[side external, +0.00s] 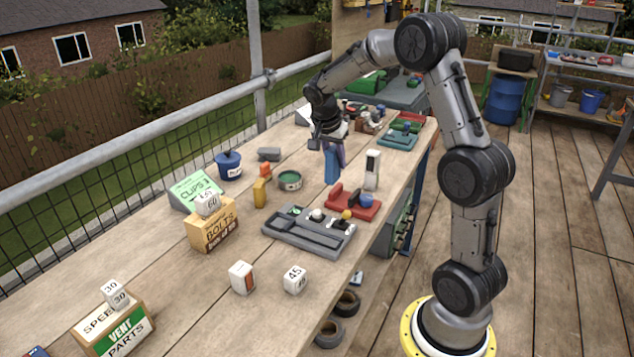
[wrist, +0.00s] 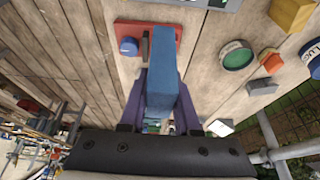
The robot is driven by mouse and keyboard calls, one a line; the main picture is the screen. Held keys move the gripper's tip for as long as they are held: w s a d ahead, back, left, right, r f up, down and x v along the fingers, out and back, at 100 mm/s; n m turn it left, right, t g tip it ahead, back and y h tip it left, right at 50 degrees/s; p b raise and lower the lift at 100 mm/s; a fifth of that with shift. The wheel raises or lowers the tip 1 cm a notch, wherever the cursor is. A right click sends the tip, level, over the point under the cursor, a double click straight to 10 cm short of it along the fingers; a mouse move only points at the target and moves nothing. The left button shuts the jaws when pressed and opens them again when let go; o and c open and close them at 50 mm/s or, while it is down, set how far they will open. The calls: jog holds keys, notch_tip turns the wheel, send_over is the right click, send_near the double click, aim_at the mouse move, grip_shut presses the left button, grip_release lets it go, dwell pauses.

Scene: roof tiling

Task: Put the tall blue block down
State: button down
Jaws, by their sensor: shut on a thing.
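The tall blue block (side external: 331,166) is upright in my gripper (side external: 333,150), over the wooden bench. In the wrist view the blue block (wrist: 163,75) sits between the purple fingers of my gripper (wrist: 161,92), which are shut on it. In the side view its lower end hangs near the bench top, and I cannot tell whether it touches. The bench surface below the block is partly hidden by it in the wrist view.
A red tray (side external: 352,205) with small parts stands in front of the block, and a white block (side external: 372,169) stands to its right. A green round tin (side external: 290,180) and an orange block (side external: 265,170) are to the left. A grey tray (side external: 310,232) lies nearer. Bare wood lies between them.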

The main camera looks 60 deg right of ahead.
jog(key=shift+s+a, duration=0.15)
jog(key=shift+a, duration=1.1)
jog(key=w+d+f, duration=0.2)
jog(key=w+f, duration=0.1)
jog(key=w+d+f, duration=0.2)
jog(key=w+f, duration=0.1)
jog(key=w, duration=0.1)
jog(key=w+d+f, duration=0.3)
jog(key=w, duration=0.1)
jog(key=shift+w+d+f, duration=0.1)
jog(key=shift+f, duration=0.15)
jog(key=shift+w+d+f, duration=0.1)
jog(key=shift+f, duration=1.6)
jog(key=shift+f, duration=0.15)
jog(key=c, duration=0.6)
grip_release()
